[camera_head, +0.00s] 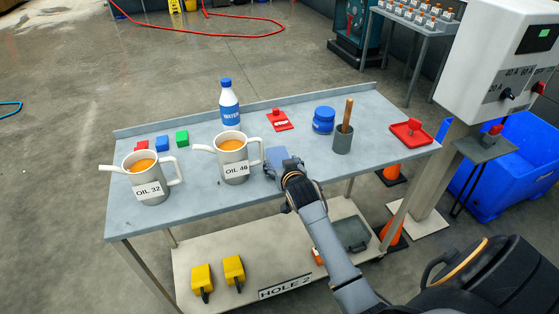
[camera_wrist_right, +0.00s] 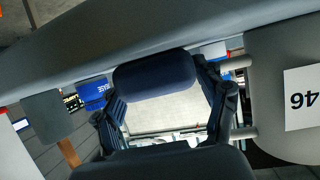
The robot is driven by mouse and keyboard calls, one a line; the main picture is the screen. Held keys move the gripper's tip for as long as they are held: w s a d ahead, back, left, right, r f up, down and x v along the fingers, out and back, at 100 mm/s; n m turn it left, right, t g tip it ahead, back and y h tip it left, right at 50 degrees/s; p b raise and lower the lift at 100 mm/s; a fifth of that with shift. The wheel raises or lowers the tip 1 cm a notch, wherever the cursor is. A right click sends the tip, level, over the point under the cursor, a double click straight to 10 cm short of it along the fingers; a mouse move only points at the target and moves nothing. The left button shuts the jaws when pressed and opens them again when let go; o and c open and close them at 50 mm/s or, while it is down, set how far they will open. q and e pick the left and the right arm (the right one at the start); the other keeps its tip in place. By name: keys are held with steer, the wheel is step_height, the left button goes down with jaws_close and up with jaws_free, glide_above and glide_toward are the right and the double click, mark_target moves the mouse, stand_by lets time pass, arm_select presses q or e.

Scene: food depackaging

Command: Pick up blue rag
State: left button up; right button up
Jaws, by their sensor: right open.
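The blue rag (camera_head: 279,154) lies on the grey table, right of the OIL 46 jug, partly hidden by my right gripper. My right gripper (camera_head: 276,171) is low at the table's front, at the rag's near side. In the wrist view a dark blue rounded shape, which looks like the rag (camera_wrist_right: 155,75), shows between the spread fingers of my right gripper (camera_wrist_right: 165,98). The fingers are open; whether they touch it I cannot tell. My left gripper is not in view.
The OIL 46 jug (camera_head: 234,160) stands close left of the gripper, with the OIL 32 jug (camera_head: 150,180) further left. A water bottle (camera_head: 229,104), red item (camera_head: 279,121), blue jar (camera_head: 323,121), grey cup (camera_head: 343,140) and red tray (camera_head: 410,134) stand around the table (camera_head: 205,194).

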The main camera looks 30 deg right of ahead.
steer(key=c, duration=0.8)
steer(key=shift+r, duration=0.2)
